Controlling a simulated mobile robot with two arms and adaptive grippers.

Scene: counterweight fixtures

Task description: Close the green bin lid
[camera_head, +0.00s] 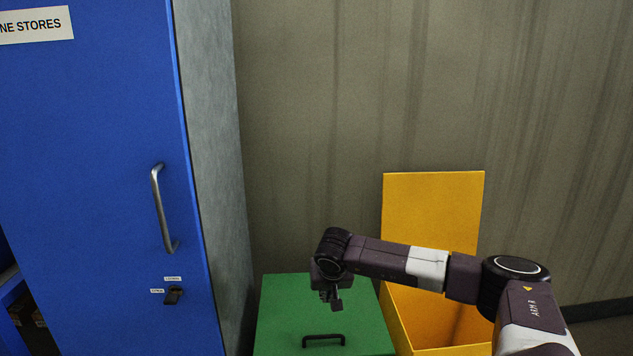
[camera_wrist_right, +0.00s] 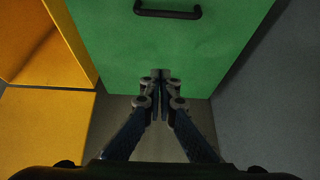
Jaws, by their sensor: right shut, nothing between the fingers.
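The green bin lid (camera_head: 285,305) lies roughly flat at the bottom of the head view, right of the blue cabinet. Its dark bar handle (camera_head: 323,338) is near the lower picture edge, and the lid's front edge is out of view. My right gripper (camera_head: 334,303) is over the lid, behind the handle, pointing down. In the right wrist view, its fingertips (camera_wrist_right: 161,76) are together and empty over the green lid (camera_wrist_right: 165,45), near its back edge; the handle (camera_wrist_right: 168,12) is at the top. I cannot tell whether the fingertips touch the lid. My left gripper is not in view.
A yellow bin (camera_head: 440,350) stands close to the right, its yellow lid (camera_head: 430,210) raised against the wall (camera_head: 310,120). The blue cabinet (camera_head: 90,150) with a metal handle (camera_head: 161,208) stands left. My right arm passes in front of the yellow bin.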

